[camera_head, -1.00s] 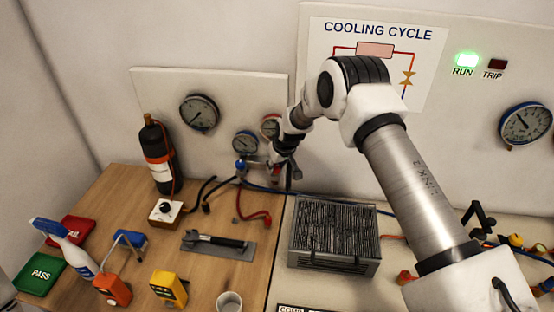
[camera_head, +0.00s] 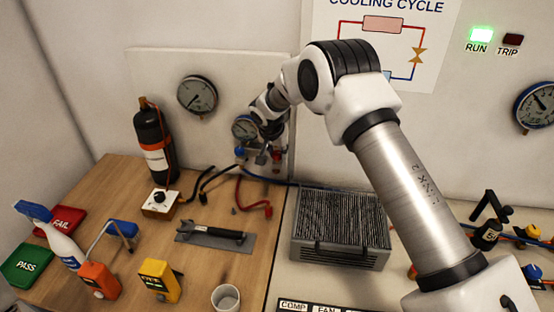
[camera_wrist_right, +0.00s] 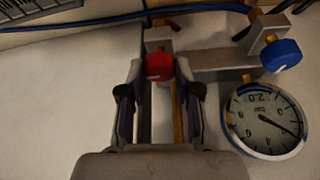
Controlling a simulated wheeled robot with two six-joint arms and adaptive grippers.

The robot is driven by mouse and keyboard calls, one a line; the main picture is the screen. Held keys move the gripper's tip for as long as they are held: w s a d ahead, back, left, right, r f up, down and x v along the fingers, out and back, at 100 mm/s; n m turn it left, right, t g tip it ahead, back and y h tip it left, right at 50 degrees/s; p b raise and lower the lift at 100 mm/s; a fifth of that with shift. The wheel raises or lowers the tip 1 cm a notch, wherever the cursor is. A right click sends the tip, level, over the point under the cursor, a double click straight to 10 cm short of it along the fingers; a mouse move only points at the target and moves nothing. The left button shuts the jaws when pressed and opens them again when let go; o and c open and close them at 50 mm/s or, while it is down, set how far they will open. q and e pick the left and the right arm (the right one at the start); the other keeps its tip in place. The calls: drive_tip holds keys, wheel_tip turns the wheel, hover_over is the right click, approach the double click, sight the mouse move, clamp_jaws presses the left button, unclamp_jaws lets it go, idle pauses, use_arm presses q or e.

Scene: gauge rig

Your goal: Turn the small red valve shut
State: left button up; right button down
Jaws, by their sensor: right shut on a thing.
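The small red valve (camera_wrist_right: 159,66) is a red knob on the metal manifold, in the upper middle of the right wrist view. My right gripper (camera_wrist_right: 158,80) has one finger on each side of the knob and is shut on it. In the head view the gripper (camera_head: 269,140) is at the manifold by the back panel, and red (camera_head: 276,155) shows just below it. The blue valve (camera_wrist_right: 281,55) is to the right in the wrist view, apart from the fingers. My left gripper is not in view.
A blue-rimmed gauge (camera_wrist_right: 265,120) is close beside the right finger. Blue, black and red hoses (camera_head: 250,190) run below the manifold. A ribbed metal unit (camera_head: 340,225) stands under my arm. A black cylinder (camera_head: 153,145) stands at the left.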

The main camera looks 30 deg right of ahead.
drive_tip(key=shift+s+f+m, duration=0.15)
drive_tip(key=shift+f+m, duration=0.15)
drive_tip(key=c, duration=0.9)
unclamp_jaws()
drive_tip(key=shift+o, duration=0.5)
drive_tip(key=shift+r, duration=0.1)
drive_tip(key=v, duration=1.2)
drive_tip(key=shift+w, duration=0.35)
